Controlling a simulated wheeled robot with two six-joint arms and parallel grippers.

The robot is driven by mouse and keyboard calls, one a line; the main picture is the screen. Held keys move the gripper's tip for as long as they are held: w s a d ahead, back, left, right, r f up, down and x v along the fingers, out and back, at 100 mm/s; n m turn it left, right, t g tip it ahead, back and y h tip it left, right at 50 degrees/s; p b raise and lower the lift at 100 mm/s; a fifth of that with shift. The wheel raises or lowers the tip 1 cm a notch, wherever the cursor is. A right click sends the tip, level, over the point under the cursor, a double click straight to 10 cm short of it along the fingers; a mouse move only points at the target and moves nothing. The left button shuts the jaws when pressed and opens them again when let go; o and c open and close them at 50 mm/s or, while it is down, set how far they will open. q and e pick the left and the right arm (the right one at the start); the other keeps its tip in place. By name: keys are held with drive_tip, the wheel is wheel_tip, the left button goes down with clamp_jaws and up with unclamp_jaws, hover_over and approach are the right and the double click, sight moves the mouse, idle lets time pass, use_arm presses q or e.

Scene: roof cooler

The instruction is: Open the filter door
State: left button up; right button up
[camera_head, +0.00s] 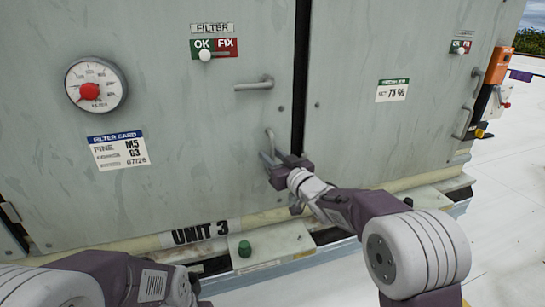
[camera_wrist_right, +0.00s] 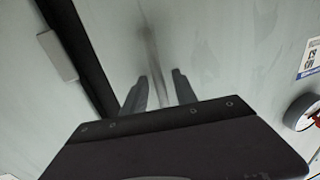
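The filter door (camera_head: 180,130) is a large grey-green panel with a FILTER label at its top. It shows close up in the wrist view (camera_wrist_right: 225,50). A horizontal metal handle (camera_head: 254,85) sticks out near its right edge. Below it is an upright metal handle (camera_head: 271,140), blurred in the wrist view (camera_wrist_right: 152,45). My right gripper (camera_head: 268,160) is at the lower part of this upright handle. In the wrist view its two fingers (camera_wrist_right: 160,88) stand apart with the handle between them; contact is unclear. My left gripper is out of view.
A dial gauge (camera_head: 96,85), a filter card (camera_head: 118,150) and an OK/FIX slider (camera_head: 205,56) are on the door. A dark gap (camera_head: 300,70) separates it from the right panel (camera_head: 350,130).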

clamp_jaws()
idle(1.4)
